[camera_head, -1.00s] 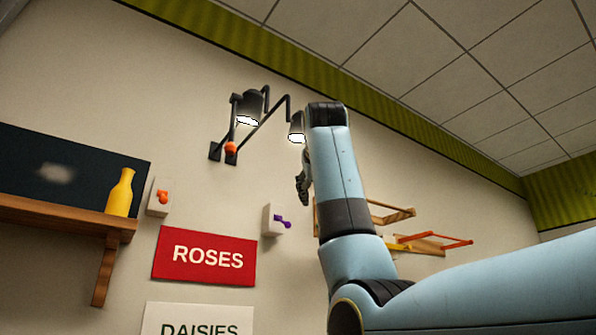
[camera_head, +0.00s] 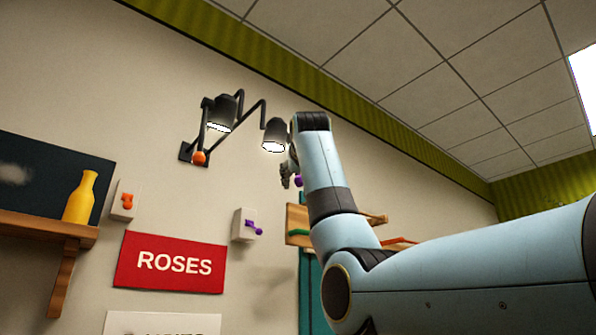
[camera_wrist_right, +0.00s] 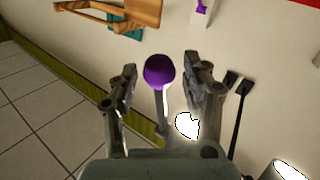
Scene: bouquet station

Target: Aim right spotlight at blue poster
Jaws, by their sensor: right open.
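The right spotlight (camera_head: 275,135) is a dark wall lamp, lit and facing down. A purple ball (camera_head: 298,181) shows below it in the head view, partly hidden by my right arm. In the right wrist view, the purple ball (camera_wrist_right: 159,71) sits on a grey stem between the two fingers of my right gripper (camera_wrist_right: 160,86). The fingers are open, with gaps on both sides of the ball. My right gripper (camera_head: 286,172) is mostly hidden in the head view. No clearly blue poster shows; a teal panel (camera_head: 311,300) is partly hidden behind my arm. My left gripper is out of view.
The left spotlight (camera_head: 222,112), with an orange ball (camera_head: 198,158), hangs close by. Wall boxes carry an orange switch (camera_head: 127,201) and a purple switch (camera_head: 249,227). A red ROSES sign (camera_head: 171,262) is below. A wooden rack (camera_head: 298,217) stands behind my arm.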

